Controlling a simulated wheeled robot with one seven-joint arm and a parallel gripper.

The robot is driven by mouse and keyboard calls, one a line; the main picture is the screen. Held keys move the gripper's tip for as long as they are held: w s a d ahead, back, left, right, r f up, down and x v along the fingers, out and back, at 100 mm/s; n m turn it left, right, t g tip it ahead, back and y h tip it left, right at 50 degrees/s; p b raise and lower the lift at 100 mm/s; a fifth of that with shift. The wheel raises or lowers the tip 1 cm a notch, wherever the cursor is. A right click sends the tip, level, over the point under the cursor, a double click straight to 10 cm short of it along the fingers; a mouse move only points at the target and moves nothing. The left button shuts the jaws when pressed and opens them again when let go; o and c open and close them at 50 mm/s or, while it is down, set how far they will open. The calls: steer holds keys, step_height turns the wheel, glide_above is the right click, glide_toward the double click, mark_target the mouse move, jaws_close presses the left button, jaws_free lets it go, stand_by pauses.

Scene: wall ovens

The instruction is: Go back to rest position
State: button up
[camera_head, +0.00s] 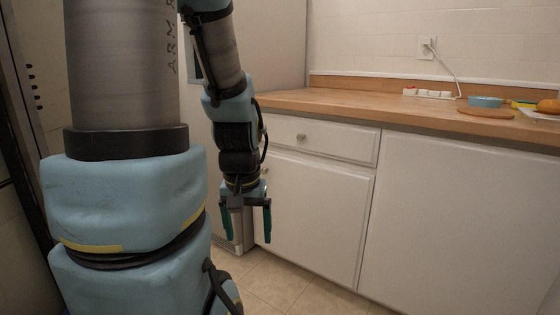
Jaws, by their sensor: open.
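My gripper (247,222) hangs at the end of my arm, pointing down, left of the picture's middle. Its two dark green fingers are apart and nothing shows between them. It is in front of the white lower cabinet (312,212) and below the level of the countertop (375,107). My large blue and grey arm links fill the left part of the view and hide what is behind them.
A white power strip (428,93) is plugged into a wall outlet (426,47). A round wooden board (486,112) and a blue dish (485,101) are on the countertop at the right. A drawer (325,141) is shut. Tiled floor (285,283) shows below.

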step_height(320, 180, up, 22)
steer(key=p, duration=1.9)
steer(key=shift+p, duration=0.3)
